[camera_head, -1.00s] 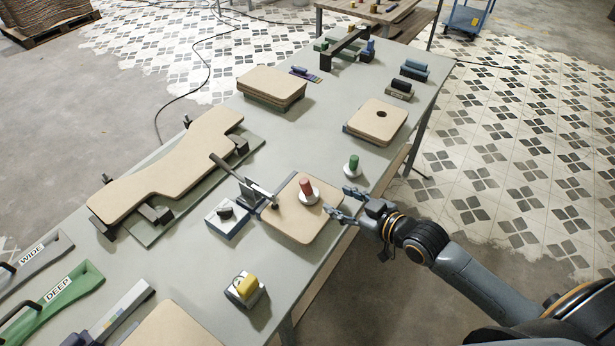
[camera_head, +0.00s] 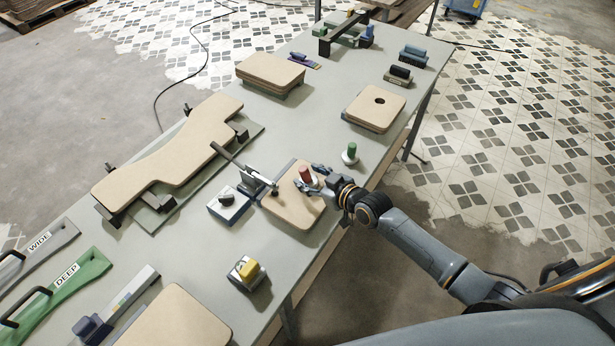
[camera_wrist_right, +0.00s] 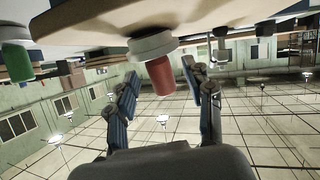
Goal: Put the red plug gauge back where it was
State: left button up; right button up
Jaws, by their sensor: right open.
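The red plug gauge (camera_head: 305,174) stands upright with its white round base on a tan curved-corner board (camera_head: 285,212) near the table's right edge. In the wrist view, where the scene is upside down, its red handle (camera_wrist_right: 160,77) and white base (camera_wrist_right: 153,46) show clearly. My right gripper (camera_head: 312,180) is open, with its fingers on either side of the gauge. In the wrist view the open fingers (camera_wrist_right: 160,88) flank the red handle with gaps; nothing is gripped. My left gripper is in neither view.
A dark clamp arm (camera_head: 245,170) reaches onto the same board, close to the gauge. A green plug gauge (camera_head: 350,153) stands just beyond my gripper. A holed board stack (camera_head: 375,110) lies farther back.

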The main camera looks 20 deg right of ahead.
jog(key=shift+x, duration=1.35)
grip_shut()
